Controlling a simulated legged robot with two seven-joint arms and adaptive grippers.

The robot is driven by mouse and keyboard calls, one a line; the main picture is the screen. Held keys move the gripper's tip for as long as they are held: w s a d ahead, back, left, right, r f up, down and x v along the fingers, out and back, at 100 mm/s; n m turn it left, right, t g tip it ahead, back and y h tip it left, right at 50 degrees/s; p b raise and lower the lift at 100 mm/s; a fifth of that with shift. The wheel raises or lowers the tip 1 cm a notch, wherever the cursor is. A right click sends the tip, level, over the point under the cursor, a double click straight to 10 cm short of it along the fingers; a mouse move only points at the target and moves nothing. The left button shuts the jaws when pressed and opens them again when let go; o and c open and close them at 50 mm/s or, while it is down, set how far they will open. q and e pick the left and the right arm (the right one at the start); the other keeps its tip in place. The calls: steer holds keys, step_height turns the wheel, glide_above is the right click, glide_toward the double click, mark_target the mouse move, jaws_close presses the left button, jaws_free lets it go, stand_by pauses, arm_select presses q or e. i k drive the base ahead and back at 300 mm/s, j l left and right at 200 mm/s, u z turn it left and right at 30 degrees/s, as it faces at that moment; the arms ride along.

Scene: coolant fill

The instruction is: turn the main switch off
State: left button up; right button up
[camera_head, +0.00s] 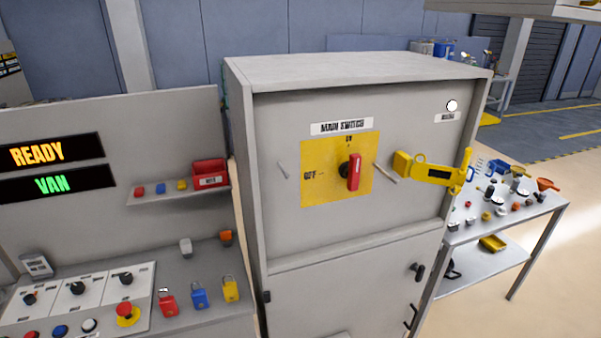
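The main switch is a red handle (354,172) on a yellow plate (325,190) on the front of a grey cabinet (350,232). The handle stands upright, in line with the "ON" mark above it. The "OFF" mark is to the left of the handle. A "MAIN SWITCH" label (341,127) sits above the plate. Neither of my grippers shows in the head view, and nothing touches the handle.
A yellow device (430,169) with a dark window sits right of the switch. Thin pegs flank the plate. At left, a console holds knobs, a red stop button (126,312) and coloured padlocks (199,297). A table (510,215) with small parts stands at right.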

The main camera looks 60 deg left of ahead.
mark_target(351, 170)
steer(key=u, duration=1.7)
